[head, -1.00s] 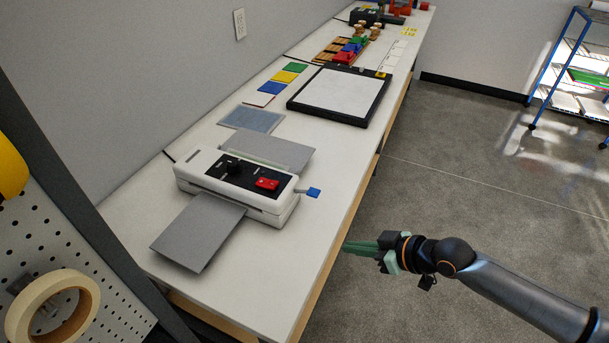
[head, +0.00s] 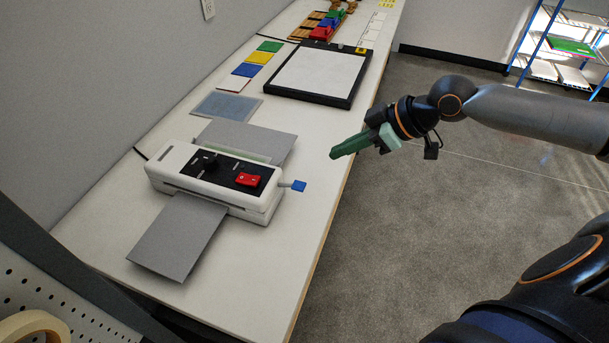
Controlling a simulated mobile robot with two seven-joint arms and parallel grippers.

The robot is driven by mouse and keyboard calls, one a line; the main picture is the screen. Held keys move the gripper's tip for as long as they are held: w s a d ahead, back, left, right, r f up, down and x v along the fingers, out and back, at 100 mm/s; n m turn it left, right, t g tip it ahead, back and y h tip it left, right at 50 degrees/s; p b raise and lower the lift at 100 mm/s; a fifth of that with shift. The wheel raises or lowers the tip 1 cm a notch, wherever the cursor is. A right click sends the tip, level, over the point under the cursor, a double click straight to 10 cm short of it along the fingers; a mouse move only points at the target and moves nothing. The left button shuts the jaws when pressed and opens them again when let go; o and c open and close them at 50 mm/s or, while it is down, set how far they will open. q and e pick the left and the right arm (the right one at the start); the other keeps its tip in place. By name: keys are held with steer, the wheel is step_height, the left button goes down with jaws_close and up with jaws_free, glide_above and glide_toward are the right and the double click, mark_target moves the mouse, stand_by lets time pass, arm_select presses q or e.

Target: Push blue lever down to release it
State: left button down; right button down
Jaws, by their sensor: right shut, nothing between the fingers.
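The blue lever (head: 298,186) is a small blue tab on a short grey stem. It sticks out from the right end of a white laminator-like machine (head: 225,193) on the table. The machine has a black top panel with a dark knob (head: 209,160) and a red switch (head: 248,180). My right gripper (head: 335,154) has green fingers, shut with nothing between them. It is raised near the table's right edge, up and to the right of the lever in the picture and apart from it. My left gripper does not show.
Grey sheets stick out at the machine's front (head: 178,238) and back. Behind it are a grey-blue sheet (head: 226,106), coloured cards (head: 258,58) and a black-framed white board (head: 318,75). The table surface (head: 300,225) around the lever is clear.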

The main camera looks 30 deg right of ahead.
glide_above(295, 183)
steer(key=s+d, duration=0.2)
step_height(295, 183, down, 7)
steer(key=f, duration=0.4)
steer(key=shift+s+a+f, duration=0.1)
steer(key=shift+s+f, duration=0.05)
steer(key=shift+s, duration=0.05)
